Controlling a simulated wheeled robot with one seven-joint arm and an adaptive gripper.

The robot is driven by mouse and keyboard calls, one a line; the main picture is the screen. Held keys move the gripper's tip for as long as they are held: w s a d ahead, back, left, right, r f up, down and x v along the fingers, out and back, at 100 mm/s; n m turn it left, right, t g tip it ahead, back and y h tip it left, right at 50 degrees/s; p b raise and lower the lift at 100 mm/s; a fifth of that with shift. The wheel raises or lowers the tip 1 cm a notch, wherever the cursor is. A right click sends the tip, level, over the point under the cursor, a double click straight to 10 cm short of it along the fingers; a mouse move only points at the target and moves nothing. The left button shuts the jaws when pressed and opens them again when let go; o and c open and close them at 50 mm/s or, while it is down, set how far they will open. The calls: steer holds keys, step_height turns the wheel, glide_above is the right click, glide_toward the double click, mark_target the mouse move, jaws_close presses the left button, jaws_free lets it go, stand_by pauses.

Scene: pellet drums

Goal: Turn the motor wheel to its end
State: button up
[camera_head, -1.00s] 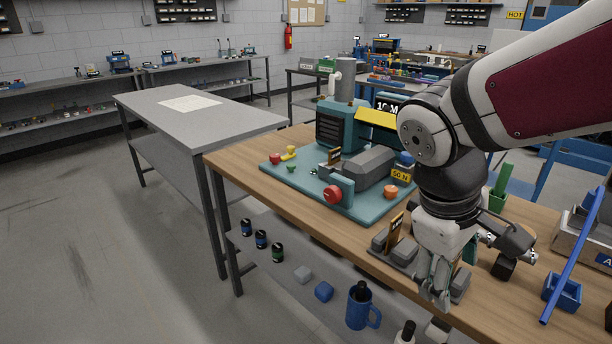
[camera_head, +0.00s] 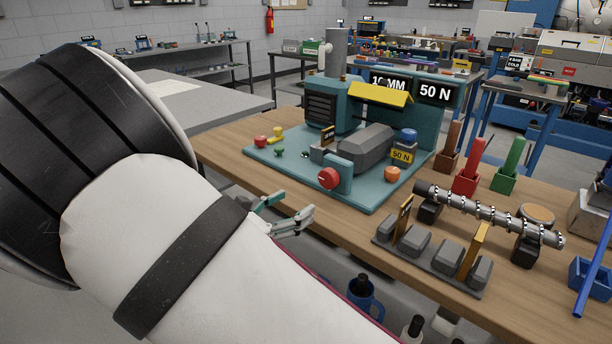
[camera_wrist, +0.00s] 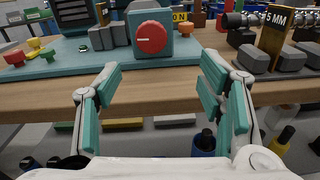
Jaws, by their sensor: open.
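A red round wheel (camera_head: 328,178) with a short white mark sits on the front of a teal block on the machine's teal base plate (camera_head: 370,198); it looks like the motor wheel. In the wrist view the wheel (camera_wrist: 152,38) is straight ahead, with its white mark close to level. My gripper (camera_head: 293,206) is open and empty, in front of the table's near edge and apart from the wheel. In the wrist view my gripper's teal-padded fingers (camera_wrist: 161,68) point toward the wheel, one on each side of it.
An orange knob (camera_head: 392,173) and a blue knob (camera_head: 408,135) are right of the wheel. Red and yellow small knobs (camera_head: 260,141) are at the left. A grey-block fixture (camera_head: 416,242) and a screw shaft (camera_head: 490,212) stand further right. The table edge (camera_wrist: 60,108) lies between gripper and machine.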

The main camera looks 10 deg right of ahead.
mark_target(325, 181)
steer(key=shift+n+t, duration=0.3)
steer(key=shift+t, duration=0.1)
steer(key=x, duration=0.8)
steer(key=b+x, duration=0.1)
steer(key=x, duration=0.4)
steer(key=shift+w+a+f, duration=0.1)
steer(key=shift+w+a, duration=0.1)
steer(key=shift+w, duration=0.3)
steer(key=c, duration=1.1)
